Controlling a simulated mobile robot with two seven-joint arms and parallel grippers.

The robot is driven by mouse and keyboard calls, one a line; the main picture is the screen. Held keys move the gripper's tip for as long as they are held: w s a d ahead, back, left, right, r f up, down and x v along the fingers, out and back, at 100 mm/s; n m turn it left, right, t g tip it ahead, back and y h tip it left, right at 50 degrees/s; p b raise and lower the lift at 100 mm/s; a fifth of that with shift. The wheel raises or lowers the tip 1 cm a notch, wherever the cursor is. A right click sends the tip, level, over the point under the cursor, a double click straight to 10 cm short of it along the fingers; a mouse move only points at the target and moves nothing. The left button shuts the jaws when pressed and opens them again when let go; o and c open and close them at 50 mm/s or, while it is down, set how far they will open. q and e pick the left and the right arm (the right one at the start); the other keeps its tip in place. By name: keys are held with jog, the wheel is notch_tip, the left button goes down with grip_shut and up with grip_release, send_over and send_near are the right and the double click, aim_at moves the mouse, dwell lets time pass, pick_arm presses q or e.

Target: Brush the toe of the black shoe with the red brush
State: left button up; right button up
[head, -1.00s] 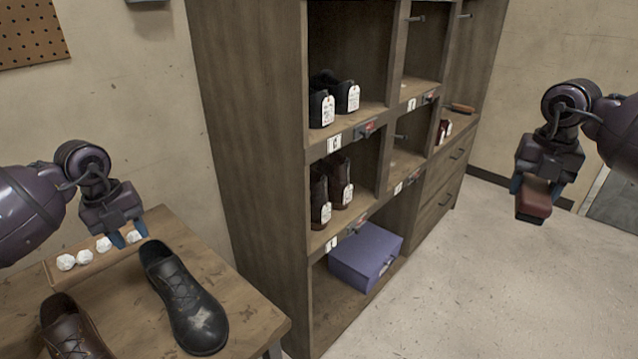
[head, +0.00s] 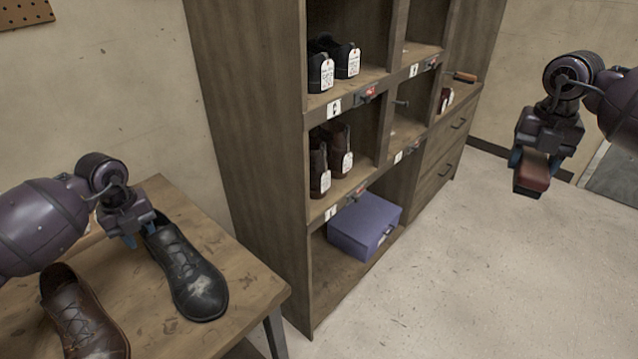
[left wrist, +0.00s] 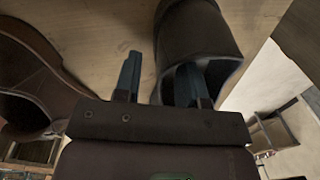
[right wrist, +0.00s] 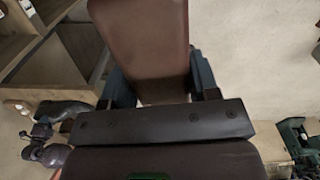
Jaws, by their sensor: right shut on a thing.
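The black shoe (head: 190,275) rests on the wooden table, with a pale scuffed patch on its toe. My left gripper (head: 141,236) is at the shoe's heel end, its fingers apart. In the left wrist view, one finger of my left gripper (left wrist: 160,75) overlaps the shoe's collar (left wrist: 200,35) and the other is outside it. I cannot tell if they touch the shoe. My right gripper (head: 532,158) is shut on the red brush (head: 531,178) and holds it in the air, right of the shelf. The brush also fills the top of the right wrist view (right wrist: 140,40).
A brown shoe (head: 75,315) stands on the table (head: 235,300) left of the black one. The tall wooden shelf (head: 245,150) stands just right of the table, holding tagged shoes and a purple box (head: 365,225). Open floor (head: 450,290) lies right of it.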

pick_arm(q)
jog(key=shift+f, duration=0.55)
pick_arm(e)
jog(key=shift+f, duration=0.1)
pick_arm(q)
grip_shut()
